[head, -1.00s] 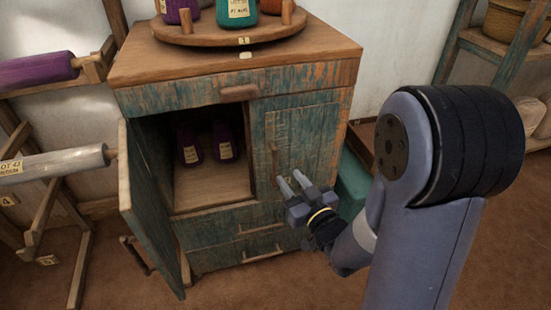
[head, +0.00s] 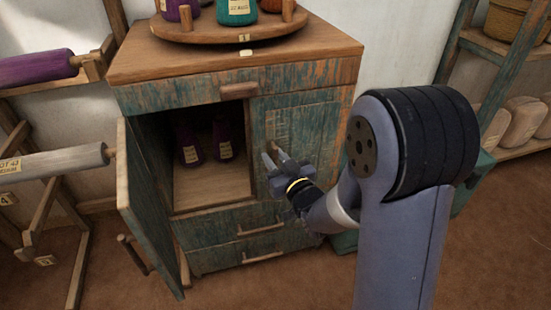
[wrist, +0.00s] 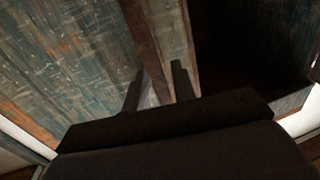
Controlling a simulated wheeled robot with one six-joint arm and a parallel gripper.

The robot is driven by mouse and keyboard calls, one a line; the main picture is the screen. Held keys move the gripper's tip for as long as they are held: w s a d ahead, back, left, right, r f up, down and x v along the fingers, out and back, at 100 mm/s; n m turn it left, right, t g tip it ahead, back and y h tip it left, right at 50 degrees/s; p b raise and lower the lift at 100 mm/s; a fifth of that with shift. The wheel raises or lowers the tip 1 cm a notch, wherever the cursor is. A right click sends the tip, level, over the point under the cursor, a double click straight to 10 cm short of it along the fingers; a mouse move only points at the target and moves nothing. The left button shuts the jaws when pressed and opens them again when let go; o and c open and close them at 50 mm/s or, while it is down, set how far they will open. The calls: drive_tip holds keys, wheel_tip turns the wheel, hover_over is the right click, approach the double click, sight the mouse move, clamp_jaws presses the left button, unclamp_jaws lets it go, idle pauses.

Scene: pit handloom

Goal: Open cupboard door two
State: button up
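The teal, worn cupboard (head: 225,222) stands in the middle of the head view. Its left door (head: 150,205) is swung wide open. Its right door (head: 312,130) looks closed; no number shows on it. A vertical wooden handle (head: 270,147) is near that door's left edge. My gripper (head: 276,158) is at this handle, partly covering it. In the wrist view my gripper (wrist: 157,88) has its fingers apart, with a brown wooden bar (wrist: 145,38), apparently the handle, running between them. I see no clear grip on it.
Dark purple labelled cones (head: 205,142) stand inside the open left compartment. A round wooden turntable (head: 225,32) with spools is on top. Drawers (head: 225,225) lie below. A rack with rolls (head: 50,165) is at left, shelves (head: 500,65) at right.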

clamp_jaws()
drive_tip(key=shift+s+d, duration=0.1)
idle(0.3)
